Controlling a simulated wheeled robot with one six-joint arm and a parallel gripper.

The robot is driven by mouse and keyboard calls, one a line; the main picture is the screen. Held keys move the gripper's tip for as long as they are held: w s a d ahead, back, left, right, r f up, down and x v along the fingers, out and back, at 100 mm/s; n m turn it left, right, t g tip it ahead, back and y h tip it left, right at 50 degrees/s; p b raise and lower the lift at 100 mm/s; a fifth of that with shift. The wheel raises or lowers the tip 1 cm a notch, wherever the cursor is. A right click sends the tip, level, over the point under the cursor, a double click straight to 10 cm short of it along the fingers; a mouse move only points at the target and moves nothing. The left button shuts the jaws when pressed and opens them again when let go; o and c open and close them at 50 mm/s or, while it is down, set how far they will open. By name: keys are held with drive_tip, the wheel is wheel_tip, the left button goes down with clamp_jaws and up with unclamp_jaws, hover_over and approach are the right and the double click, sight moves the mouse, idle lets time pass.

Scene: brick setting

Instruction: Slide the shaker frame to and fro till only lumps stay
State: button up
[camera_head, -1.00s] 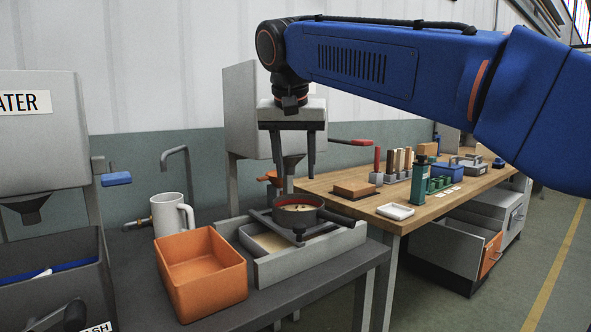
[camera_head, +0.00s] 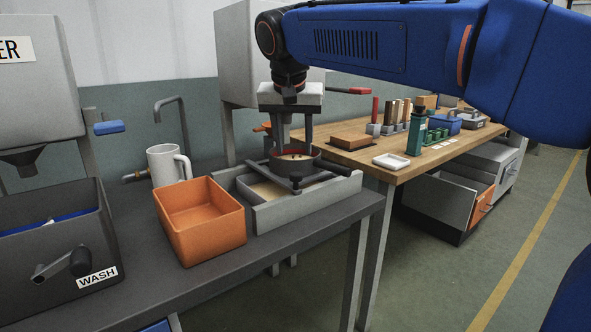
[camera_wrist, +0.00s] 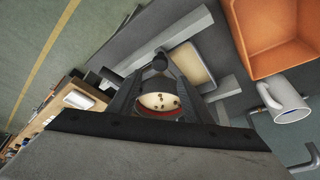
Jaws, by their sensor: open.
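The shaker frame (camera_head: 328,173) is a dark bar frame carrying a round sieve (camera_head: 296,166) with a reddish inner rim. It sits across a pale grey tray (camera_head: 262,218) on the bench, with a dark knob (camera_head: 295,183) at its near side. In the wrist view, the sieve (camera_wrist: 158,101) holds pale material with several dark lumps on it. My gripper (camera_head: 294,150) is open, pointing down right over the sieve. In the wrist view its fingers stand on either side of the sieve; whether they touch it I cannot tell.
An orange bin (camera_head: 203,235) stands left of the tray, with a white mug (camera_head: 164,167) behind it. A dark wash box (camera_head: 60,235) with a crank is at far left. A wooden table (camera_head: 425,166) with blocks and a white dish (camera_head: 391,161) is at right.

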sight(296, 174)
drive_tip(key=x, duration=0.9)
drive_tip(key=shift+s, duration=0.1)
